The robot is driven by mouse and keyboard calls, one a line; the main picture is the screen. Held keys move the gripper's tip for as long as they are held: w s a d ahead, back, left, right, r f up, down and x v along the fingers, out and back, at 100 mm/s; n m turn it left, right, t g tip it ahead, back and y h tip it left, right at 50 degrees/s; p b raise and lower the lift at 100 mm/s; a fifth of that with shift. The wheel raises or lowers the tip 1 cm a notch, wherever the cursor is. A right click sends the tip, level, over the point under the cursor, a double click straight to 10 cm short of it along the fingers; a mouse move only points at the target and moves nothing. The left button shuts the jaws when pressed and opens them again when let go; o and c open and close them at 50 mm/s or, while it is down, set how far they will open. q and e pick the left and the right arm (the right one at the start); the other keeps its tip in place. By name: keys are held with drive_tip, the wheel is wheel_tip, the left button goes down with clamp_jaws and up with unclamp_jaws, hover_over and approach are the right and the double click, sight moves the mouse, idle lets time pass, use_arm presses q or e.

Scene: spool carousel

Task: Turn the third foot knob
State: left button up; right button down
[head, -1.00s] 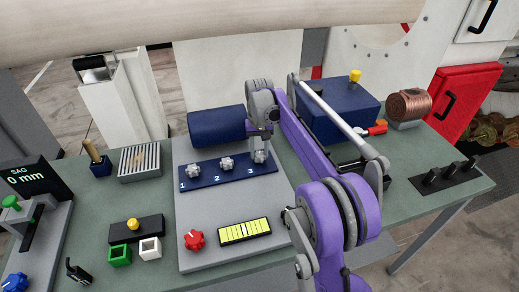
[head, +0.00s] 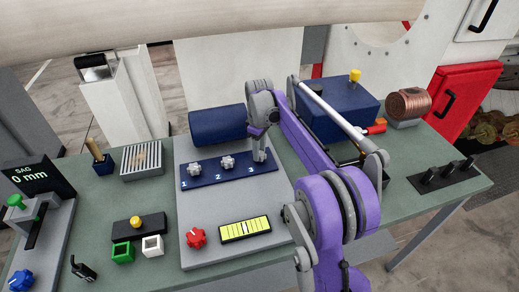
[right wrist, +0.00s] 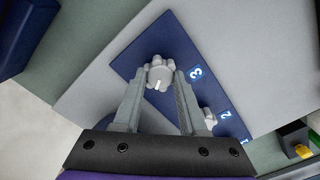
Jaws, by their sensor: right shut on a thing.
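The third foot knob (right wrist: 160,77) is a pale grey lobed knob with a white mark, beside the label 3 on a dark blue strip (right wrist: 150,50). My right gripper (right wrist: 162,74) is shut on it, one finger on each side, pointing down at the strip. The first knob (head: 194,169) and second knob (head: 228,162) sit free to the left. My left gripper is not in view.
A red knob (head: 196,237) and a yellow-green level gauge (head: 245,229) lie in front on the grey plate (head: 215,206). A dark blue cylinder (head: 217,125) is behind the strip. A dark blue box (head: 338,105) stands behind my right arm. A display (head: 32,176) reads SAG 0 mm.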

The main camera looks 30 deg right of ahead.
drive_tip(key=shift+n, duration=2.3)
drive_tip(key=shift+c, duration=2.3)
unclamp_jaws()
wheel_tip(320, 180, up, 11)
drive_tip(key=p, duration=0.1)
drive_tip(key=shift+f, duration=0.15)
